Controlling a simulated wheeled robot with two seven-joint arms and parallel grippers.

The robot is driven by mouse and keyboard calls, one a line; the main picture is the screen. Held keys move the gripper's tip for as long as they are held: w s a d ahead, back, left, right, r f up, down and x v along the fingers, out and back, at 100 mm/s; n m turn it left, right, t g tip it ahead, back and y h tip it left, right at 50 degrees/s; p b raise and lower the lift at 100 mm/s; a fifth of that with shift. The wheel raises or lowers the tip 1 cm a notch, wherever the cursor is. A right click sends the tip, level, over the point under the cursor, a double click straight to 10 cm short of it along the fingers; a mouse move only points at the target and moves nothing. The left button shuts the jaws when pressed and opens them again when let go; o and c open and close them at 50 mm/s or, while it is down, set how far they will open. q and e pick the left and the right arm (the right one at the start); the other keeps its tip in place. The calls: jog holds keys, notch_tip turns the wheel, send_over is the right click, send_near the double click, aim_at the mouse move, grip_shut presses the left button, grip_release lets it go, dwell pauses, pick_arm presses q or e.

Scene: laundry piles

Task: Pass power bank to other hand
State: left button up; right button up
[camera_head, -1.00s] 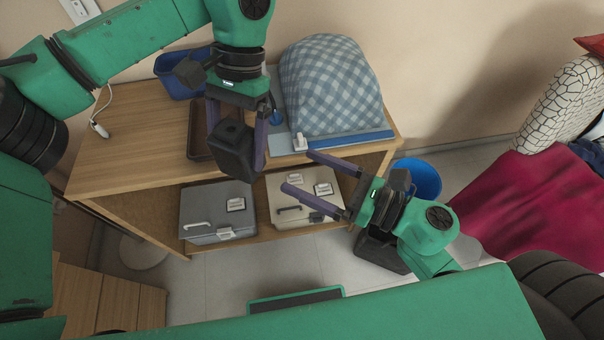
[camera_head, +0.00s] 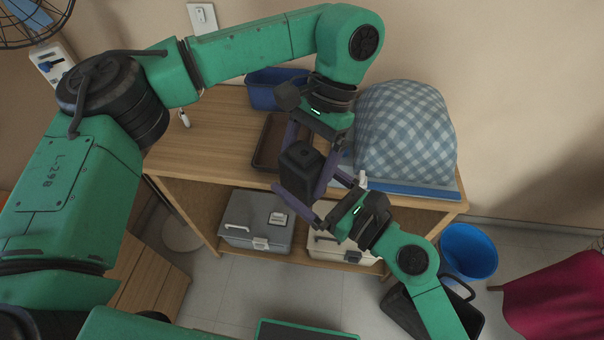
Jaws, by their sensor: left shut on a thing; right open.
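The power bank (camera_head: 301,167) is a dark, block-shaped thing held in the air in front of the wooden table. My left gripper (camera_head: 304,182) comes down from above and is shut on it, with a purple finger on each side. My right gripper (camera_head: 305,185) reaches in from the lower right. Its fingers are spread open around the lower part of the power bank, one near its lower left and one at its right. Whether they touch it I cannot tell.
The wooden table (camera_head: 215,135) bears a dark tray (camera_head: 268,143), a blue bin (camera_head: 268,92) and a checkered cloth pile (camera_head: 405,130). Grey (camera_head: 255,222) and beige (camera_head: 325,248) boxes sit on its lower shelf. A blue bucket (camera_head: 468,250) stands on the floor at right.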

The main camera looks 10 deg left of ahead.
jog(key=shift+w+a, duration=0.1)
jog(key=shift+a, duration=0.1)
jog(key=c, duration=1.3)
pick_arm(q)
jog(key=o, duration=1.4)
pick_arm(e)
grip_shut()
pick_arm(q)
jog(key=shift+r, duration=0.15)
